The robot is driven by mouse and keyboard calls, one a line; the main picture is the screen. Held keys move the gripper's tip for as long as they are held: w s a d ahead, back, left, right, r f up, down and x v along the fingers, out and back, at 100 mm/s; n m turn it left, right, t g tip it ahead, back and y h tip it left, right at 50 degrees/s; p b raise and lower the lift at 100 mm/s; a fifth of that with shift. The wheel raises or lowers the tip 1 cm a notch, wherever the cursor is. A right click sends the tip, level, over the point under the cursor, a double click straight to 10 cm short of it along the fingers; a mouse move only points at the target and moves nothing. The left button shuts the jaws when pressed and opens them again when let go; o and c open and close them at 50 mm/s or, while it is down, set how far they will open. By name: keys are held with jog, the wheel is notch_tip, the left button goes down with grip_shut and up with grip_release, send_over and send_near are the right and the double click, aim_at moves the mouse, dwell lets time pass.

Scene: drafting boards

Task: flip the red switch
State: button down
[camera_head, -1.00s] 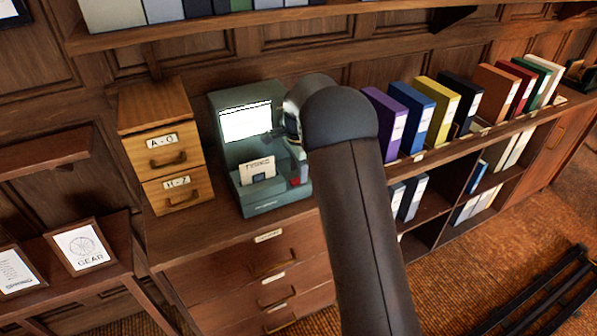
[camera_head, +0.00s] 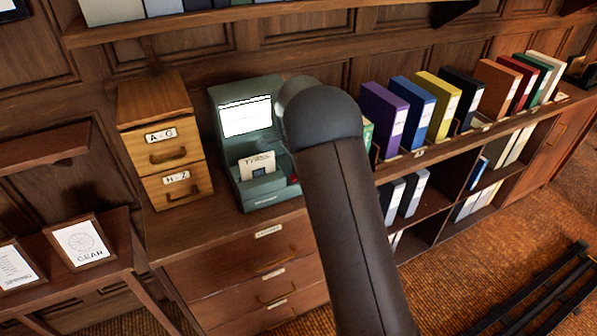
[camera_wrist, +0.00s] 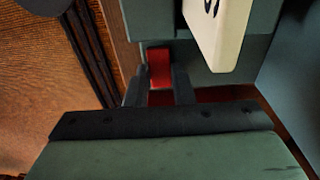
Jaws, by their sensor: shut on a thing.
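The red switch (camera_wrist: 160,70) is at the lower right front of a grey-green desktop machine (camera_head: 264,196) with a lit white screen. In the head view a bit of the red switch (camera_head: 293,180) shows beside my arm. In the wrist view my gripper (camera_wrist: 159,76) has one dark finger on each side of the switch and is shut on it. A darker red area lies behind the fingers, partly hidden by the gripper body. My arm hides the gripper in the head view.
A cream card (camera_wrist: 222,30) stands in the machine's front, close to the gripper. A wooden drawer box (camera_head: 165,140) is to the left. Several coloured binders (camera_head: 412,110) stand to the right. The wooden counter (camera_head: 190,235) in front of the machine is clear.

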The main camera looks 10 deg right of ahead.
aim_at(289, 181)
jog(key=shift+h, duration=0.3)
jog(key=c, duration=1.2)
grip_release()
jog(key=shift+c, duration=0.2)
notch_tip(289, 181, up, 17)
jog(key=a+b, duration=0.2)
jog(key=shift+s+a+r, duration=0.15)
jog(key=shift+s+a, duration=0.2)
